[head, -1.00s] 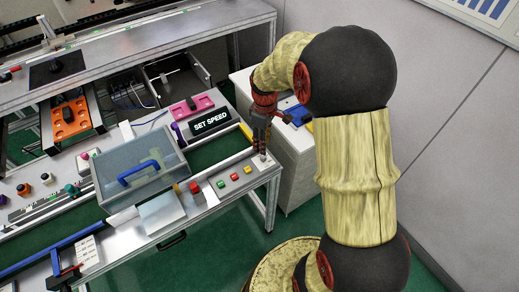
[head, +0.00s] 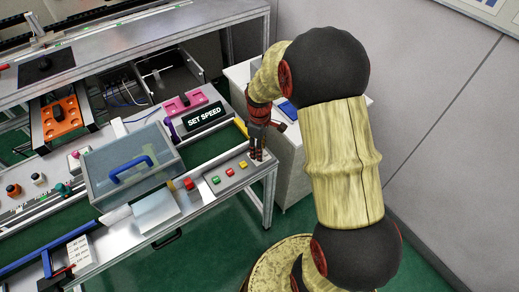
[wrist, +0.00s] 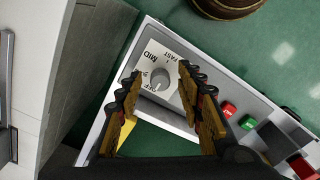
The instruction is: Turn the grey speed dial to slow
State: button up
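The grey speed dial (wrist: 159,79) sits on a light label plate in the wrist view. MID and FAST can be read on the plate; the label by the left finger is partly unclear. I cannot tell which label the dial points at. My gripper (wrist: 158,76) is open, with one finger to the left and one to the right of the dial, and nothing is clearly held. In the head view my gripper (head: 257,156) points down at the right end of the control panel (head: 222,187) and mostly hides the dial.
A SET SPEED display (head: 206,116) stands behind. A clear-lidded box (head: 130,170) is at left. A white cabinet (head: 290,165) stands close on the right.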

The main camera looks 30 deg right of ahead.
grip_shut()
dwell(0.5)
jog(key=shift+m+p, duration=0.3)
jog(key=shift+m, duration=0.1)
jog(key=m+p, duration=0.3)
jog(key=m, duration=0.1)
jog(key=shift+r+m, duration=0.15)
jog(key=shift+m, duration=0.15)
jog(key=m+p, duration=0.3)
jog(key=m, duration=0.3)
jog(key=shift+a, duration=0.1)
jog(key=shift+m, duration=0.3)
jog(key=shift+c, duration=0.5)
grip_release()
